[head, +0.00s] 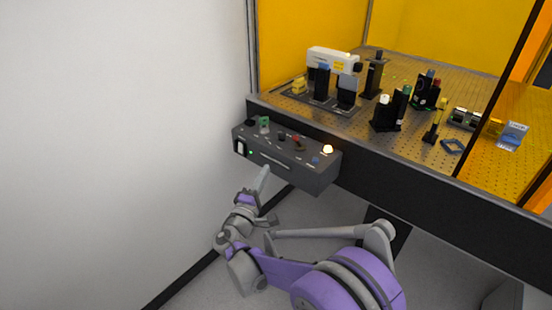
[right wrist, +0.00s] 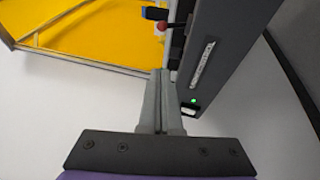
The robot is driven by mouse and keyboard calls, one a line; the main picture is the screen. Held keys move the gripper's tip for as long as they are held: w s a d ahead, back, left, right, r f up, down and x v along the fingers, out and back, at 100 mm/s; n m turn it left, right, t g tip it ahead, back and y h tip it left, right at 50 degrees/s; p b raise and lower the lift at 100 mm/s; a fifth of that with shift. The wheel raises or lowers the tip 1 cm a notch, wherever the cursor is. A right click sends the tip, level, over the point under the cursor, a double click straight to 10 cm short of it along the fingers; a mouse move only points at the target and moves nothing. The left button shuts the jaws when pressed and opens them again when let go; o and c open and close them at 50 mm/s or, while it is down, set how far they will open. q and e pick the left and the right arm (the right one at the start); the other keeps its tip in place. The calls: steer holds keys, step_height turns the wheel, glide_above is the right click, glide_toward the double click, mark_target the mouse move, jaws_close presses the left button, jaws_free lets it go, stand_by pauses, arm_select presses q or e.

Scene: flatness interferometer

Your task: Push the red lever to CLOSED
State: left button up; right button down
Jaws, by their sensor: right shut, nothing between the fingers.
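The red lever (head: 296,139) stands on top of the dark grey control box (head: 312,183), between a black knob and a glowing lamp. Its small red end also shows in the right wrist view (right wrist: 162,26), beyond my fingertips. Its CLOSED marking is not readable, and I cannot tell its setting. My right gripper (head: 265,170) is shut and empty, just in front of the box's front face and below the lever, apart from the lever. In the right wrist view, the shut fingers (right wrist: 161,74) point along the box's face. My left gripper is not in view.
The box top also carries a green knob (head: 264,124), a lit lamp (head: 328,149) and a blue button (head: 316,160). A perforated optical table (head: 350,126) with several mounts stands behind. A white wall (head: 110,130) is at left. The floor in front is open.

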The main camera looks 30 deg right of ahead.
mark_target(298, 142)
steer(key=s+d+x, duration=0.2)
steer(key=x, duration=1)
steer(key=shift+r, duration=0.2)
